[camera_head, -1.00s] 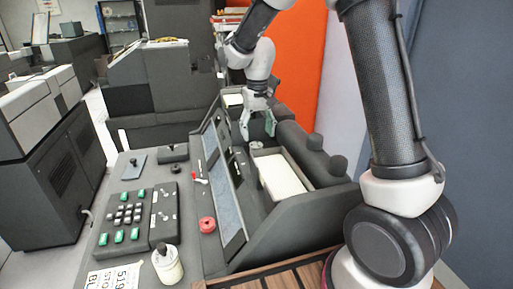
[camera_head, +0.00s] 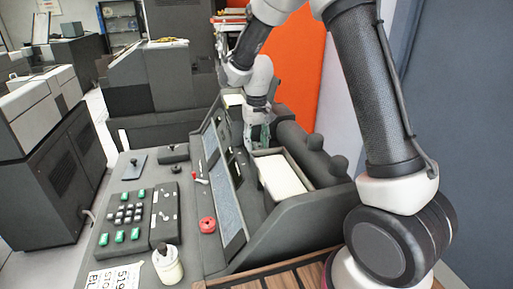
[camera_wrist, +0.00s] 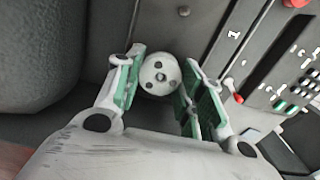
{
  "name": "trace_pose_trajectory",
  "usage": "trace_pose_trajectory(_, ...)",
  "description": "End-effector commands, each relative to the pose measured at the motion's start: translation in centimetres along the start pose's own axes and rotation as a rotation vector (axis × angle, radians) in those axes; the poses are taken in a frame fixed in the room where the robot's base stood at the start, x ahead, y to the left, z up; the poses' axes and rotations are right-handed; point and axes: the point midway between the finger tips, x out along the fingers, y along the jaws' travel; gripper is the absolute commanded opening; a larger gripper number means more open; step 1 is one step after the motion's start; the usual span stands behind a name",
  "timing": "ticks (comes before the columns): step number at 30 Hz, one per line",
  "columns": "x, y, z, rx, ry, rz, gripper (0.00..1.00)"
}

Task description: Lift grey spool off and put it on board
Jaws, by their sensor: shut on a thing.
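The grey spool (camera_wrist: 160,74) is a pale round piece with dark holes in its end face, seen end-on in the wrist view. It sits between the green-padded fingers of my gripper (camera_wrist: 158,88), which is shut on it. In the head view my gripper (camera_head: 257,138) points down into the dark recess behind the tray of white cards; the fingers largely hide the spool there. Whether the spool is clear of its seat, I cannot tell. A slatted wooden board (camera_head: 284,277) shows at the bottom of the head view; which surface the task calls the board is unclear.
A red spool (camera_head: 207,225) stands on the console near a sloped panel (camera_head: 229,203). The card tray (camera_head: 280,176) and dark rounded rollers (camera_head: 300,142) crowd my gripper.

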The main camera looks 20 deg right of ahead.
Motion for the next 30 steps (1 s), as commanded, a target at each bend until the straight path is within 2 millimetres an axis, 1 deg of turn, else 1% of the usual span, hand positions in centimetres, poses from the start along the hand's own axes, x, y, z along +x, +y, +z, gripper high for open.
trace_pose_trajectory(4,-0.1,0.0,0.0,0.000,0.001,0.000,0.20)
trace_pose_trajectory(7,-0.9,0.0,-0.1,0.000,0.003,-0.001,0.20)
trace_pose_trajectory(10,-2.6,0.0,-0.1,0.000,0.005,-0.001,0.20)
trace_pose_trajectory(15,-6.3,0.0,-0.1,0.000,0.005,-0.001,0.20)
trace_pose_trajectory(18,-8.1,0.0,-0.1,0.000,0.004,-0.001,0.20)
trace_pose_trajectory(24,-10.3,0.0,0.0,0.000,0.002,0.000,0.20)
trace_pose_trajectory(30,-11.5,0.0,0.0,0.000,0.002,0.000,0.20)
